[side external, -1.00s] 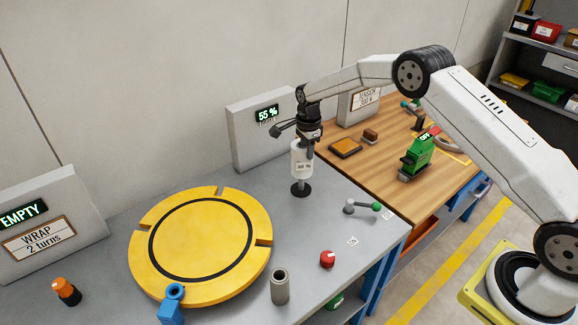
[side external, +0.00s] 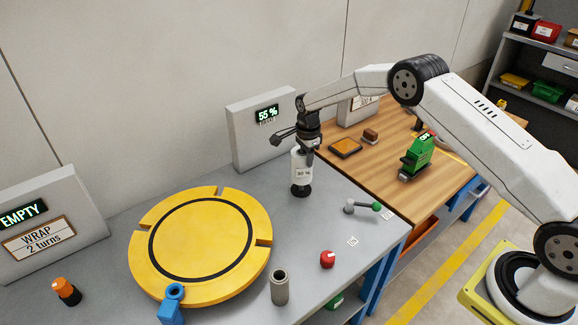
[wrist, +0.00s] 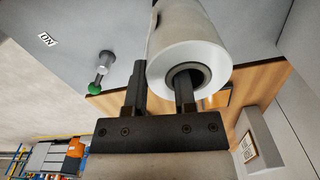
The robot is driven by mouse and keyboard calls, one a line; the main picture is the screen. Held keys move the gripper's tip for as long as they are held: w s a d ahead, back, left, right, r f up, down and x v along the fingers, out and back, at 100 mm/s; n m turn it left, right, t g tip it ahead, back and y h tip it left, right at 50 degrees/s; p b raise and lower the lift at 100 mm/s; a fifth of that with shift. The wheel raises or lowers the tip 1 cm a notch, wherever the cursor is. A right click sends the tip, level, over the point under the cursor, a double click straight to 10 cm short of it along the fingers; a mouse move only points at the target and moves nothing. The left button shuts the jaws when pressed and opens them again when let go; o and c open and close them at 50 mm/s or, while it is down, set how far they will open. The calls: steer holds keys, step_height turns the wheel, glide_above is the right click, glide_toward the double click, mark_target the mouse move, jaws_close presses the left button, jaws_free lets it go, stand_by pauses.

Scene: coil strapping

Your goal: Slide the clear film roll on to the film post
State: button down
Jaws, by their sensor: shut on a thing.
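The clear film roll (side external: 300,168) is a white upright cylinder with a printed label. My gripper (side external: 309,147) is shut on its upper end. In the wrist view, one finger of my gripper (wrist: 160,88) goes into the dark core of the film roll (wrist: 187,42) and the other lies against its outside. The film post's round black base (side external: 301,191) stands on the grey table directly below the roll. The roll's lower end is close above this base. The post's shaft is hidden, apparently by the roll.
A large yellow turntable (side external: 200,285) lies to the left. A grey box with a "55 %" display (side external: 245,140) stands close behind the post. A lever with a green knob (side external: 362,208), a red knob (side external: 327,259) and a grey tube (side external: 280,288) stand in front.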

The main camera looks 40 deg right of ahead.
stand_by(0.3)
steer(key=shift+c, duration=1.7)
jaws_free()
steer(key=shift+f, duration=0.1)
steer(key=shift+r, duration=3.95)
steer(key=shift+r, duration=0.1)
